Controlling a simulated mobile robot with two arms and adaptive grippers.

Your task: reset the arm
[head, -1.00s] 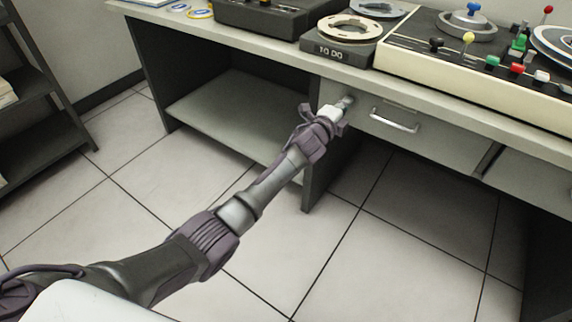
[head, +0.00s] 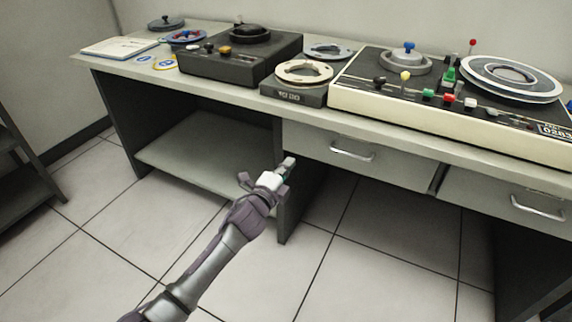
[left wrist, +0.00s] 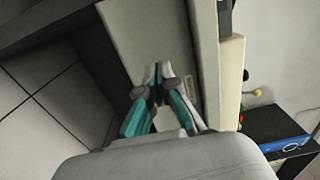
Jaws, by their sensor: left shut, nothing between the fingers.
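My left gripper (head: 284,166) is in front of the desk, below the tabletop and left of the left drawer's handle. It also shows in the left wrist view (left wrist: 158,72), where its teal and grey fingers meet at the tips with nothing between them. The arm comes up from the bottom of the head view. My right gripper is in neither view.
The desk (head: 210,82) has an open shelf at left and two shut drawers, the left one (head: 372,160) with a metal handle. On top stand a dark box (head: 225,66), a "TO DO" stand (head: 292,96) and a control console (head: 430,108). The tiled floor in front is clear.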

